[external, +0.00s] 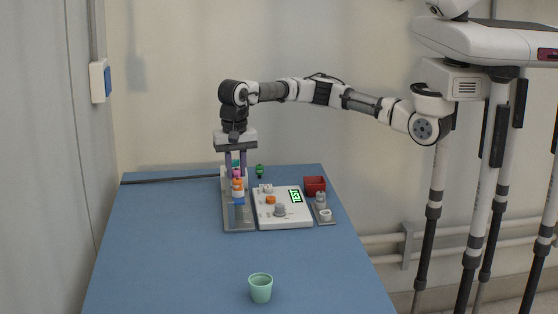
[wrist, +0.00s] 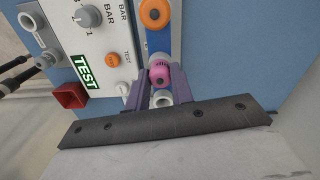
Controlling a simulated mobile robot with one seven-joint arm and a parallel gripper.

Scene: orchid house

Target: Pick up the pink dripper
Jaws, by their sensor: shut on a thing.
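The pink dripper (wrist: 160,74) is between the two purple fingers of my gripper (wrist: 159,84) in the wrist view. The fingers touch its sides and are shut on it. In the external view my gripper (external: 237,167) points straight down over the grey rack (external: 230,223), and the pink dripper (external: 237,174) shows small between the fingers. It is in line with the other drippers in the rack. I cannot tell whether it is seated or slightly raised.
An orange dripper (external: 238,186) stands close in front of the pink one. A white test panel (external: 293,219), a red box (external: 315,184) and a green item (external: 259,171) are to the right. A mint cup (external: 261,289) stands on the blue table's otherwise clear front.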

